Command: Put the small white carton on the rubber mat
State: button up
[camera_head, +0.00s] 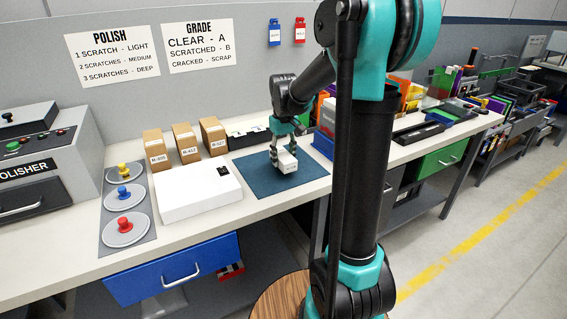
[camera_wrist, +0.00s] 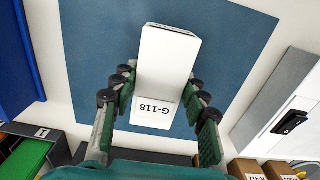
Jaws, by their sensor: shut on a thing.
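The small white carton (camera_head: 287,161) is held in my gripper (camera_head: 284,150) over the blue rubber mat (camera_head: 258,182) on the bench. In the wrist view the carton (camera_wrist: 166,55) carries the label G-118, and the fingers of my gripper (camera_wrist: 160,88) are on either side of it. The mat (camera_wrist: 235,50) surrounds the carton in that view. The carton lies within the mat's outline, but I cannot tell whether its underside touches the mat.
A large white box (camera_head: 198,190) lies left of the mat. Several brown cartons (camera_head: 184,142) stand behind it. A black bin (camera_head: 246,133) is behind the mat, and a blue bin (camera_head: 322,143) is to its right. Coloured knobs on discs (camera_head: 124,192) sit further left.

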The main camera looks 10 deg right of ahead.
aim_at(283, 155)
jog(key=shift+f, duration=1.25)
jog(key=shift+f, duration=0.15)
jog(key=o, duration=1.2)
notch_tip(283, 155, up, 12)
jog(key=shift+r, duration=0.2)
